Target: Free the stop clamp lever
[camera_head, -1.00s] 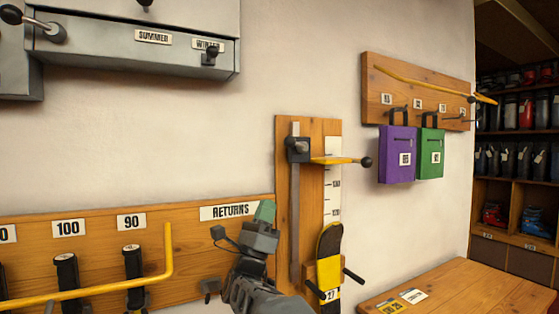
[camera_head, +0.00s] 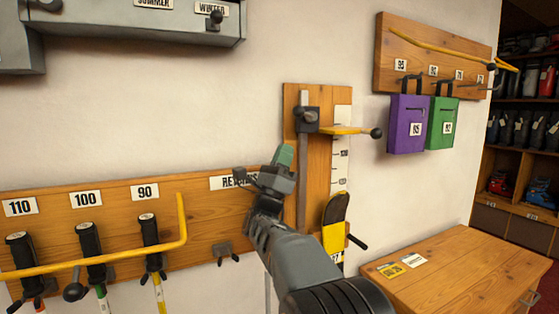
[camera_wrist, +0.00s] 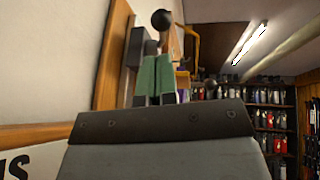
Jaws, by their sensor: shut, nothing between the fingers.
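The stop clamp is a dark block with a grey knob or lever (camera_head: 310,116), on a grey rail on the upright wooden measuring board (camera_head: 292,98). A yellow stop arm (camera_head: 345,130) reaches right from it and ends in a black ball. My gripper (camera_head: 283,156) is shut and empty, its green fingertips below and left of the clamp, apart from it in the picture. In the wrist view my green fingers (camera_wrist: 155,78) point up towards a dark block and a black ball (camera_wrist: 162,19). Whether that ball belongs to the clamp lever I cannot tell.
A ski tip with a yellow band (camera_head: 334,238) stands at the board's foot. Left is a pole rack with a yellow bar (camera_head: 110,256). Purple (camera_head: 407,125) and green bags (camera_head: 442,122) hang at right above a wooden bench (camera_head: 480,265). The wall above my gripper is bare.

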